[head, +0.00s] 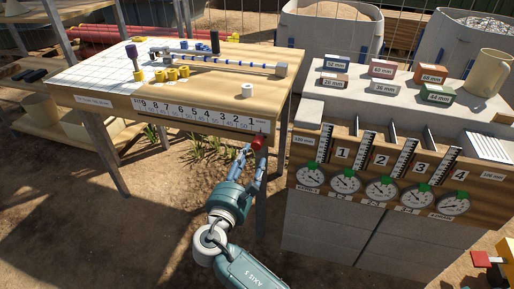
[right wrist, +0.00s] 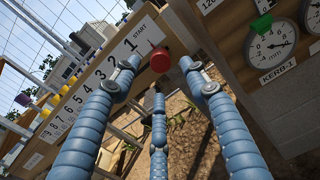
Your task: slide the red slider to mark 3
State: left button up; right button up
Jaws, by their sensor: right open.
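The red slider (head: 258,141) is a red knob at the right end of the numbered scale (head: 199,113) on the table's front edge, just below mark 1. In the right wrist view the red slider (right wrist: 160,60) sits by the START end, beside the 1. The marks run from 1 at the right to 9 at the left, so mark 3 (head: 223,117) lies left of the slider. My right gripper (head: 254,150) is open, with its blue fingers (right wrist: 160,95) spread around the knob. I cannot tell whether they touch it. My left gripper is not in view.
The wooden table (head: 190,90) carries yellow rings (head: 172,74), a white cup-like piece (head: 247,90) and a rod with blue beads. A grey bench (head: 330,100) with dials and labelled blocks stands close on the right. Open ground lies in front.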

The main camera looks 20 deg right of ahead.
aim_at(256, 147)
jog(key=b+x, duration=0.1)
jog(key=x, duration=0.7)
jog(key=shift+w+d, duration=0.1)
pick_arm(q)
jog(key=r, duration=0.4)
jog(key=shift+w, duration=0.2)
pick_arm(e)
jog(key=shift+f, duration=0.1)
grip_shut()
